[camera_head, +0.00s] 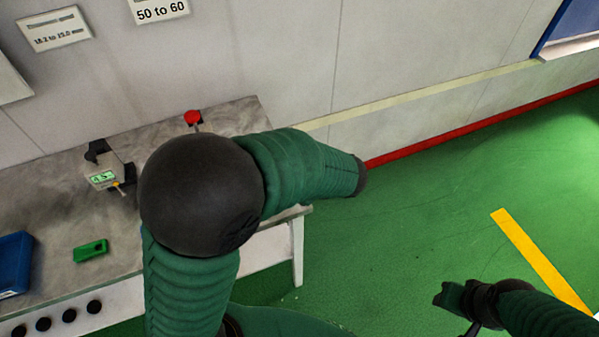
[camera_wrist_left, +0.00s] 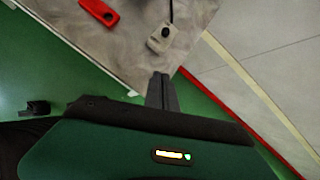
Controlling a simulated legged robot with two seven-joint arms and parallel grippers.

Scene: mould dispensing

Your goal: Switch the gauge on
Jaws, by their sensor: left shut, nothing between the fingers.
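In the head view, a small grey device that looks like the gauge (camera_head: 104,174) stands on the grey bench. It has a black upper part, a green screen with dark digit-like marks and a small yellow part at its right. My left arm crosses in front of the bench and hides part of it. My left gripper (camera_wrist_left: 161,92) shows in the left wrist view, shut and empty, by the bench corner; its fingers are not visible in the head view. My right gripper (camera_head: 452,296) is over the floor at lower right, too small to tell its jaws.
The bench (camera_head: 60,200) also bears a red knob (camera_head: 193,118), a green block (camera_head: 90,250) and a blue bin (camera_head: 14,262). The wrist view shows a red piece (camera_wrist_left: 100,12) and a pale block with a dark stem (camera_wrist_left: 160,39). The floor at right is clear.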

